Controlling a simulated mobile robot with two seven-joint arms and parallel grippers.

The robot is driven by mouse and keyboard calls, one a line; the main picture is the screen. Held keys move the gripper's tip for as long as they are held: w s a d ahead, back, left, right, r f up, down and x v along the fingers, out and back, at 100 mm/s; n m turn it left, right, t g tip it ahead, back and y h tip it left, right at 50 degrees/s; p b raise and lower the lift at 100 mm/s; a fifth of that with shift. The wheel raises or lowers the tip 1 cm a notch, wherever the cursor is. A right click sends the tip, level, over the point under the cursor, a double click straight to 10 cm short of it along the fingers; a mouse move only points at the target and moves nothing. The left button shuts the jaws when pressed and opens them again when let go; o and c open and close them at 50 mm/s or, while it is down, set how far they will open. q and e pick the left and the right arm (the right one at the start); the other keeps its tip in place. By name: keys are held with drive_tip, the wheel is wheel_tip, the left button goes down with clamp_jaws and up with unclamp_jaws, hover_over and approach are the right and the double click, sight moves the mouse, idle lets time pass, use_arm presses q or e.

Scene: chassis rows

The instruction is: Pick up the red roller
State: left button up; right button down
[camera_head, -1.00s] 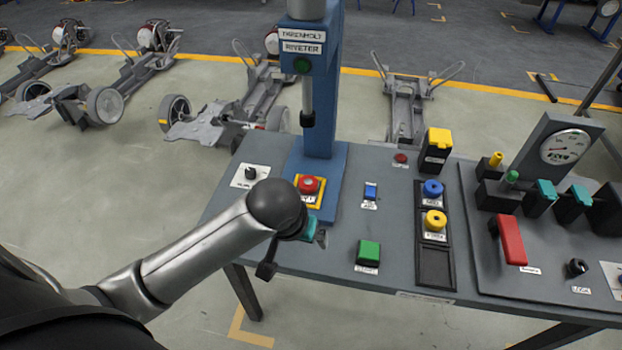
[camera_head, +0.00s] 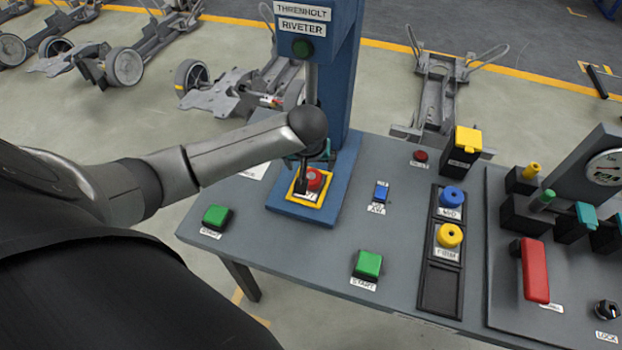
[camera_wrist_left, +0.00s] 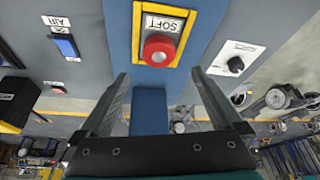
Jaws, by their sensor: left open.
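The red roller (camera_head: 316,179) sits in a yellow-framed seat on the blue base of the riveter. It also shows in the left wrist view (camera_wrist_left: 158,50), in front of a white label reading SOFT. My left gripper (camera_head: 313,170) is at the seat, close to the roller and partly covering it in the head view. In the left wrist view my left gripper (camera_wrist_left: 160,73) has its two fingers wide apart with nothing between them; the roller appears just beyond the fingertips, roughly centred. I cannot tell whether a finger touches it. My right gripper is not in view.
The riveter column (camera_head: 340,70) stands right behind the seat, with its ram above. Green buttons (camera_head: 216,217) (camera_head: 368,264) and a blue switch (camera_head: 381,193) are nearby. A black rack (camera_head: 440,288) holds blue (camera_head: 452,197) and yellow (camera_head: 449,235) rollers. A red lever (camera_head: 535,270) is farther right.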

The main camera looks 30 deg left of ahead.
sight(311, 175)
use_arm(q)
drive_tip(key=shift+x, duration=1.05)
drive_tip(key=b+x, duration=0.1)
drive_tip(key=x, duration=0.2)
drive_tip(key=shift+f+b, duration=0.3)
drive_tip(key=shift+f, duration=0.15)
drive_tip(key=shift+w+f, duration=0.3)
drive_tip(key=shift+f, duration=0.25)
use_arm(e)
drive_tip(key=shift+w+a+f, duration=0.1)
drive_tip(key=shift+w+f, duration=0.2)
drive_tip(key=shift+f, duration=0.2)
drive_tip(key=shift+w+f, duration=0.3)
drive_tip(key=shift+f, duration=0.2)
use_arm(q)
drive_tip(key=shift+a, duration=0.1)
clamp_jaws()
